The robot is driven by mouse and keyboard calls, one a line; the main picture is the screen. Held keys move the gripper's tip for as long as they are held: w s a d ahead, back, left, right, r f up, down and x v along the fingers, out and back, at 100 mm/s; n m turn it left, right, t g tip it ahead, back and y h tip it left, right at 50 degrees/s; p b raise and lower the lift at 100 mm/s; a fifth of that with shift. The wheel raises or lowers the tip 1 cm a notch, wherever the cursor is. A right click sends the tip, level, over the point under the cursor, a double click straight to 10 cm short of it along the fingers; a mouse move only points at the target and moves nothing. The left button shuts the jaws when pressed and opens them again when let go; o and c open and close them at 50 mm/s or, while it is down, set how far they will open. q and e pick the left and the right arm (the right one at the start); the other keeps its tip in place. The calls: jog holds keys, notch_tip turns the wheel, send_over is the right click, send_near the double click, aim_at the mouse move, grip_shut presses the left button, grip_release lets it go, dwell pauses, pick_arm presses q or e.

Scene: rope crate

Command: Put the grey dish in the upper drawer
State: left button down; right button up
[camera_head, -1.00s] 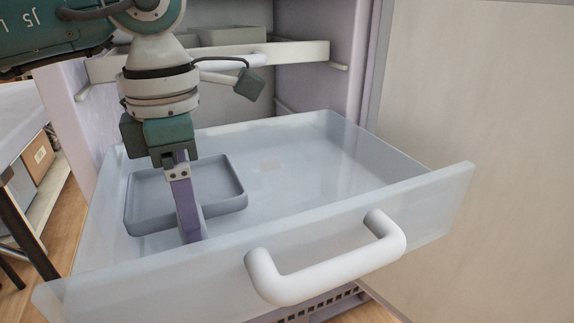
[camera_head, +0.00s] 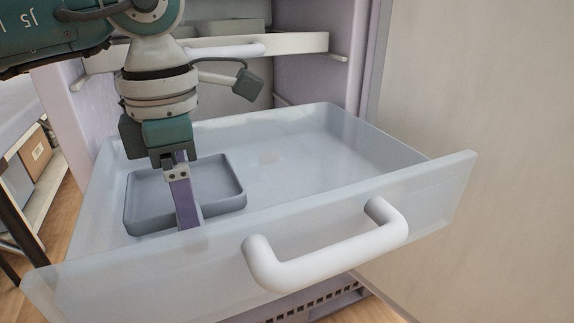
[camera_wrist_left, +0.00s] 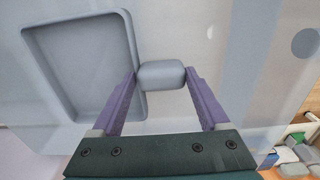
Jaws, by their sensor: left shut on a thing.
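The grey dish (camera_head: 220,180), a shallow tray with a raised rim, lies in the left part of a pulled-out, see-through drawer (camera_head: 330,205). In the left wrist view the dish (camera_wrist_left: 80,62) is at the upper left. My left gripper (camera_head: 190,222) points down at the dish's near side, behind the drawer front. Its fingers (camera_wrist_left: 161,82) are shut on a grey rounded block at the dish's edge, which looks like its grip. Another drawer (camera_head: 300,44), with a white handle, sits higher and further back. My right gripper is not in view.
The pulled-out drawer has a thick white handle (camera_head: 325,250) in front, and its right side is clear. Grey containers (camera_head: 228,27) show in the higher drawer. A wall (camera_head: 480,100) stands at right. A shelf with boxes (camera_head: 35,155) is at far left.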

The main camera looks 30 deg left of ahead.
pick_arm(q)
jog(key=shift+f, duration=0.25)
grip_release()
notch_tip(320, 180, up, 10)
jog(key=p, duration=0.3)
dwell(0.3)
